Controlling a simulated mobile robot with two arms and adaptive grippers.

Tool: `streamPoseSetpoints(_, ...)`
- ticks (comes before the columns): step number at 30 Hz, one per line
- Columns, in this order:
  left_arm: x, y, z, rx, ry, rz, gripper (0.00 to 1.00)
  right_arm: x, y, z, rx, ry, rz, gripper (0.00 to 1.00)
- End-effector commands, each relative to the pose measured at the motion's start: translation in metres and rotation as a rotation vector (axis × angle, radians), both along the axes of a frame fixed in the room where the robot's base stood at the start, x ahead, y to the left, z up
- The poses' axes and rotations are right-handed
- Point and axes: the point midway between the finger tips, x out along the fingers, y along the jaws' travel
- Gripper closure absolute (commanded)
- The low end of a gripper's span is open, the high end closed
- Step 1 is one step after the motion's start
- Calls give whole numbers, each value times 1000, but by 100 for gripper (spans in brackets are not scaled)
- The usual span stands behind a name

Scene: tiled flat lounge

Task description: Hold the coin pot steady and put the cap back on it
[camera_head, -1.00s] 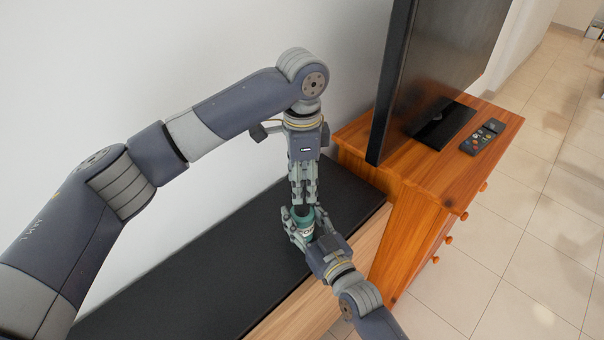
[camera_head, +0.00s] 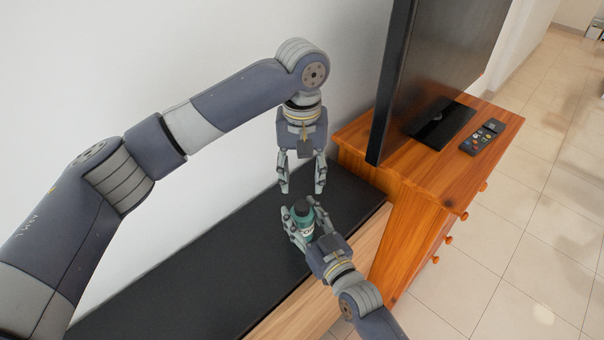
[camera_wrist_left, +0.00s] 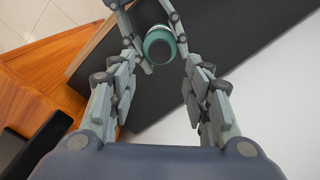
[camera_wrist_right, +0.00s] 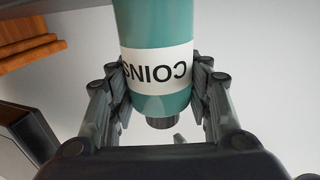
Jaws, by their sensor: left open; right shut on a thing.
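The coin pot (camera_head: 307,227) is teal with a white label and stands upright over the black bench top. The label reads COINS, upside down, in the right wrist view (camera_wrist_right: 155,65). The dark cap (camera_head: 302,207) sits on the pot's mouth; it also shows in the right wrist view (camera_wrist_right: 162,122) and from above in the left wrist view (camera_wrist_left: 160,50). I cannot tell how tightly it sits. My right gripper (camera_head: 306,222) is shut on the pot's sides. My left gripper (camera_head: 302,190) is open and empty, pointing down above the cap and apart from it.
The black bench top (camera_head: 190,290) is clear to the left. A wooden cabinet (camera_head: 440,190) stands at the right, bearing a dark screen (camera_head: 435,70) and a remote control (camera_head: 482,137). A white wall (camera_head: 150,60) runs behind.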

Motion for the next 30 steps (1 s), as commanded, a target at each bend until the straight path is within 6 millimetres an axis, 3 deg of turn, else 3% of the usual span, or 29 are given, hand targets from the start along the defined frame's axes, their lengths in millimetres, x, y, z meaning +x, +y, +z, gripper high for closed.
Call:
streamPoseSetpoints(14, 0, 0, -4, 0, 0, 20, 55, 0, 0, 0, 0, -1, 0, 100)
streamPoseSetpoints(30, 0, 0, -73, 1, 1, 19, 55, 0, 0, 0, 0, -1, 0, 100)
